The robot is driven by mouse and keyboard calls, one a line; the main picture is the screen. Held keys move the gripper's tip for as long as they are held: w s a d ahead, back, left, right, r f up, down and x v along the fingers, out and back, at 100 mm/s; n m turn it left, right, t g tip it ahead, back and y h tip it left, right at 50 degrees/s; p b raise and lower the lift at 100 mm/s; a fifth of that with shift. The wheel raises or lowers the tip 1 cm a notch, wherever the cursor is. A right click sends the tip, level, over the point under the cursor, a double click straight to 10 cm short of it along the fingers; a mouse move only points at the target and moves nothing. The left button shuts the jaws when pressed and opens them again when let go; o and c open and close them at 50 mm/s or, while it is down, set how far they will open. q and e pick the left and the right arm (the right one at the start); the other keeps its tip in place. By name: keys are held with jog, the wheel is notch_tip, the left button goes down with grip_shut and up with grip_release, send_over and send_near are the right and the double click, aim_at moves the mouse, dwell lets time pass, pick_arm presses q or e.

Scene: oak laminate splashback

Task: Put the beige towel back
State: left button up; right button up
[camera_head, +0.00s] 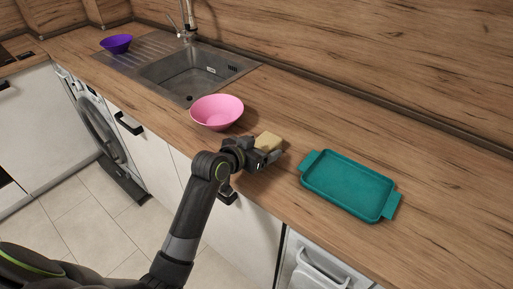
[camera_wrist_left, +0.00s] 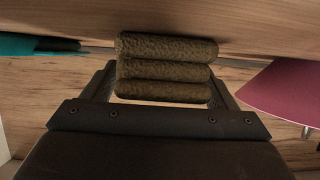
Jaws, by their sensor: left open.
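The beige towel (camera_head: 268,141), a small folded block, is on the wooden counter between the pink bowl and the teal tray. In the left wrist view the towel (camera_wrist_left: 166,68) shows as stacked rounded folds, dark in the shade. My left gripper (camera_head: 268,158) is at the towel's near side. In the left wrist view its open fingers (camera_wrist_left: 165,88) stand on either side of the towel, with gaps beside it. Part of the towel is hidden behind the gripper in the head view. My right gripper is not in view.
The pink bowl (camera_head: 217,112) stands close on the left, the teal tray (camera_head: 345,184) on the right. A sink (camera_head: 190,75) and a purple bowl (camera_head: 116,43) are farther left. White cabinets with black handles (camera_head: 128,124) are below the counter. The counter behind the towel is clear.

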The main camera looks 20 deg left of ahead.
pick_arm(q)
jog(key=v, duration=1.2)
jog(key=shift+r, duration=0.15)
jog(key=s+a+f+n+g+y, duration=0.25)
jog(key=s+f, duration=0.35)
jog(key=s, duration=0.3)
jog(key=s+a+f+n+g+y, duration=0.1)
jog(key=s+a+f+g+y, duration=0.1)
jog(key=s+a+f+g, duration=0.5)
jog(key=s+f+n+y, duration=0.15)
jog(key=s+f, duration=0.35)
jog(key=s, duration=0.6)
notch_tip(320, 180, down, 24)
jog(key=a, duration=0.1)
jog(key=s+d+f+g, duration=0.1)
jog(key=s+f+g, duration=0.1)
jog(key=s+f, duration=1.2)
notch_tip(320, 180, down, 2)
jog(key=shift+s+f, duration=0.25)
